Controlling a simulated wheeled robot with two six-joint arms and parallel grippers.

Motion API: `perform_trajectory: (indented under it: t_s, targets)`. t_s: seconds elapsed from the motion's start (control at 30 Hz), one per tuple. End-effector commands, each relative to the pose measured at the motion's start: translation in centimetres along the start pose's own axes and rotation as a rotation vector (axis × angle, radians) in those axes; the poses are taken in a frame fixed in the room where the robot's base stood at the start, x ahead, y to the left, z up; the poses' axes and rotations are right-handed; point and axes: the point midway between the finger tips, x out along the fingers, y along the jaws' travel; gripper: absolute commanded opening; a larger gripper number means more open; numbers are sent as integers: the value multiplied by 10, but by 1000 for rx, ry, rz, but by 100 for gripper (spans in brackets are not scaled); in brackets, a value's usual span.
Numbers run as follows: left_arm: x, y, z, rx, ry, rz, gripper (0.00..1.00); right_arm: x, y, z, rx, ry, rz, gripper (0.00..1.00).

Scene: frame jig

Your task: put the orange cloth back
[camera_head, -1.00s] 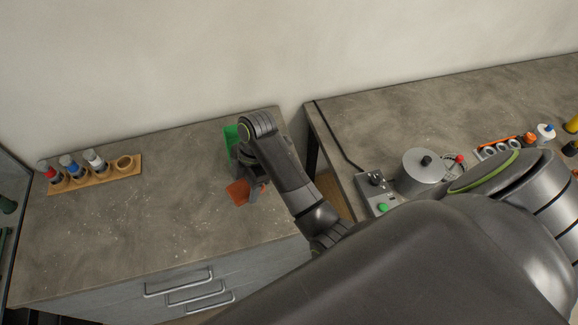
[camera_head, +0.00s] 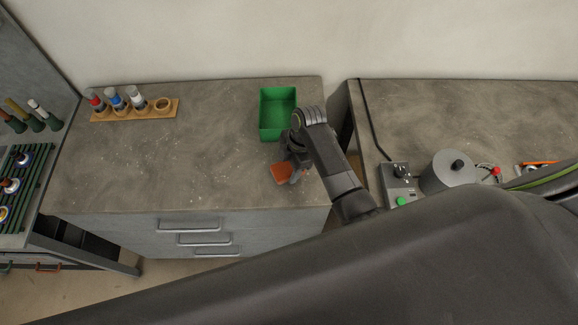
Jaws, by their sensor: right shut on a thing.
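The orange cloth (camera_head: 282,173) is at my right gripper (camera_head: 292,172), near the front right part of the left bench top. My right gripper is shut on the cloth, and the arm and hand hide part of it. I cannot tell whether the cloth touches the bench top. A green open bin (camera_head: 279,92) stands on the same bench just behind my right gripper. The bin looks empty where its inside shows. My left gripper is not in view.
A wooden rack (camera_head: 135,113) with several capped bottles stands at the back left of the bench (camera_head: 190,160). A second bench to the right holds a control box (camera_head: 398,184) and a metal pot (camera_head: 447,172). A gap separates the benches.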

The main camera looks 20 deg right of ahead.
Motion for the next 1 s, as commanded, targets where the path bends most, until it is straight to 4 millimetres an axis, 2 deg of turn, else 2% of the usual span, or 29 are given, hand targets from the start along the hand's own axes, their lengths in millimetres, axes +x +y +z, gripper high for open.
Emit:
perform_trajectory:
  t_s: [0.17,0.53,0.57,0.7,1.0]
  targets:
    - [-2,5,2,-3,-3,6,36,13,0,4,0,0,0,38]
    - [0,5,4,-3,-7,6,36,17,0,5,-1,0,1,38]
    - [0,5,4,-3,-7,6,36,17,0,5,-1,0,2,57]
    - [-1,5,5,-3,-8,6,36,17,0,5,-1,0,2,75]
    - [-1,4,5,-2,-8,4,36,16,0,4,-1,0,2,78]
